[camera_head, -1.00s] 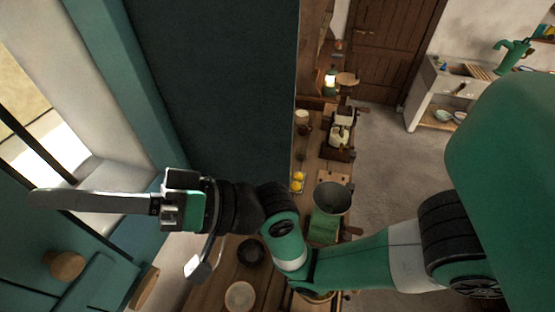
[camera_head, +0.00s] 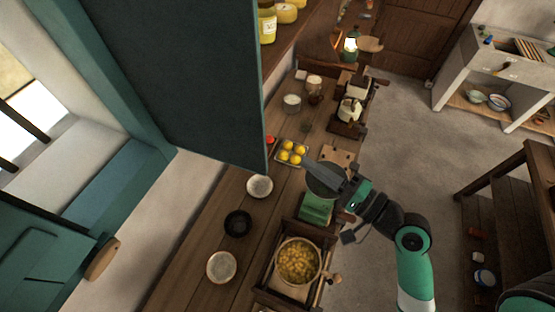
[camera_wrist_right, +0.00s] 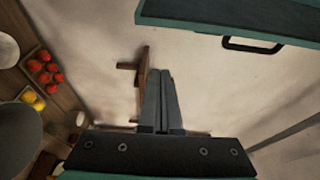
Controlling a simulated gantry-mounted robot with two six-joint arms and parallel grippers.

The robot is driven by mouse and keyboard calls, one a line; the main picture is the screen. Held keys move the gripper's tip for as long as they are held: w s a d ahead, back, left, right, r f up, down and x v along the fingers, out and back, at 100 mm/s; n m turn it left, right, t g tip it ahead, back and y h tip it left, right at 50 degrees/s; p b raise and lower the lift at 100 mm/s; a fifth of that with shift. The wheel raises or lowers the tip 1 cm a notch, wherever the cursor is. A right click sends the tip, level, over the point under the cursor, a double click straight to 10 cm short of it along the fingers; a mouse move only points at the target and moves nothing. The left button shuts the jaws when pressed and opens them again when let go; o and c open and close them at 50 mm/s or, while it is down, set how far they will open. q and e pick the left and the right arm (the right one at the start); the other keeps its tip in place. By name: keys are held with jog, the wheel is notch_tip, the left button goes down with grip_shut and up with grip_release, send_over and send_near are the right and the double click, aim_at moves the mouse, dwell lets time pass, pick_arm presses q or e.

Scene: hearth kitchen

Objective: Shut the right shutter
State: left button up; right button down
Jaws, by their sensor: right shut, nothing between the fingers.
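The right shutter (camera_head: 180,70) is a large dark teal panel standing out from the window wall into the room, so it is open. In the right wrist view a teal panel (camera_wrist_right: 240,15) with a black handle (camera_wrist_right: 253,45) crosses the top. My right gripper (camera_head: 282,152) is shut and empty over the counter, to the right of the right shutter's lower corner. Its closed fingers also show in the right wrist view (camera_wrist_right: 161,72), apart from the handle. My left gripper is out of view.
The wooden counter (camera_head: 190,255) carries bowls, a lemon tray (camera_head: 291,152), a dark pan (camera_head: 322,180) and a pot of yellow pieces (camera_head: 298,262). Jars (camera_head: 267,25) stand on a shelf behind the shutter. Open floor (camera_head: 410,140) lies to the right.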

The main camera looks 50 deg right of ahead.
jog(key=w+p, duration=0.2)
jog(key=w, duration=0.7)
jog(key=a, duration=0.1)
jog(key=s+a, duration=0.1)
jog(key=a, duration=0.1)
jog(key=shift+s+a+p, duration=0.35)
jog(key=shift+p, duration=0.05)
